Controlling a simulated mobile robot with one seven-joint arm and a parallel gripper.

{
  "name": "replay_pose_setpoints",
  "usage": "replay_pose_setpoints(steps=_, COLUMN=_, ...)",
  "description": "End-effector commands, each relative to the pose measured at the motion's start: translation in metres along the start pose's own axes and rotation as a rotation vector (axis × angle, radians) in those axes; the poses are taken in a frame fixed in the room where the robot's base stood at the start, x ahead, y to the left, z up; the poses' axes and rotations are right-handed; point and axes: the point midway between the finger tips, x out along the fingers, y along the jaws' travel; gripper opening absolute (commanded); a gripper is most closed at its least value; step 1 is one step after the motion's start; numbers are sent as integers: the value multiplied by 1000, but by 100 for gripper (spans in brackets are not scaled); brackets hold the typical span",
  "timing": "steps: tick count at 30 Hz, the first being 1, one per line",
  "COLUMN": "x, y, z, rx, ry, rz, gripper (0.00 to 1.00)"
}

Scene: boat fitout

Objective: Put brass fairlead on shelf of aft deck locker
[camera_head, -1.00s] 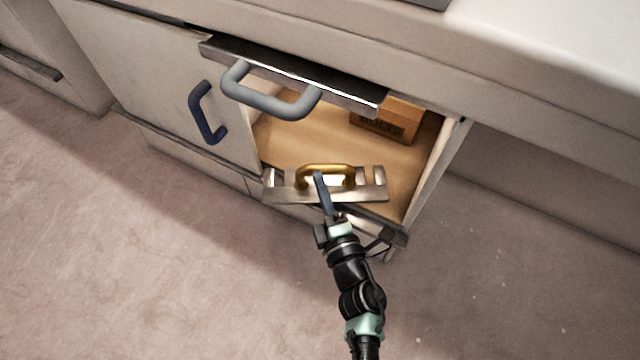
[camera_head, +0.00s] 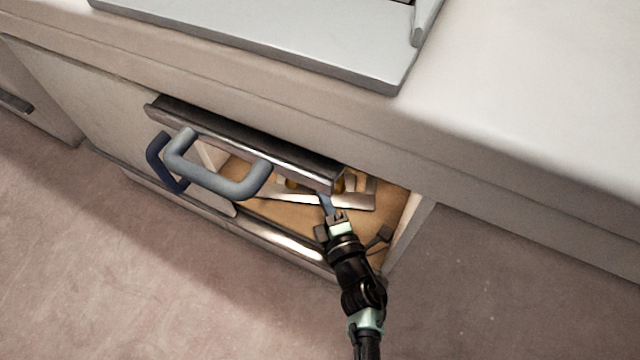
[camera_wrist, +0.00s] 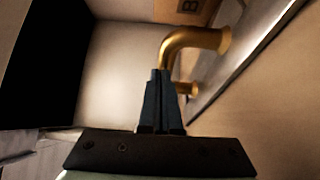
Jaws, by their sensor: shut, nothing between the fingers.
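The brass fairlead is a curved brass bar on a pale metal plate (camera_head: 350,202). In the head view it is inside the open locker, partly hidden by the raised door and my gripper. In the wrist view its brass bar (camera_wrist: 190,42) curves just beyond my fingertips. My gripper (camera_head: 325,200) reaches into the locker opening. The fingers (camera_wrist: 158,75) are shut together and overlap the bar in the picture; whether they touch it I cannot tell. Whether the plate rests on the wooden shelf (camera_head: 285,217) is also unclear.
The locker door (camera_head: 240,138) is raised over the opening, with a grey handle (camera_head: 225,185) in front. A dark blue handle (camera_head: 160,165) is on the panel to the left. The counter is above.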

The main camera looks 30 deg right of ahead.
Motion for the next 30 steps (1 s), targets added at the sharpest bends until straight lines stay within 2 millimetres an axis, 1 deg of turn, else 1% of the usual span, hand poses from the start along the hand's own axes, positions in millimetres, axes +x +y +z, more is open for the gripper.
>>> replay_pose_setpoints(steps=4, x=0, y=3, z=-1, rx=0, ry=2, rz=1, gripper=0)
replay_pose_setpoints(steps=8, x=0, y=15, z=-1, rx=0, ry=2, rz=1, gripper=0)
replay_pose_setpoints(steps=15, x=0, y=55, z=0, rx=-1, ry=1, rz=1, gripper=0)
replay_pose_setpoints(steps=21, x=0, y=84, z=0, rx=-1, ry=1, rz=1, gripper=0)
replay_pose_setpoints(steps=25, x=0, y=95, z=0, rx=0, ry=1, rz=0, gripper=0)
replay_pose_setpoints(steps=30, x=0, y=100, z=0, rx=-1, ry=0, rz=-1, gripper=0)
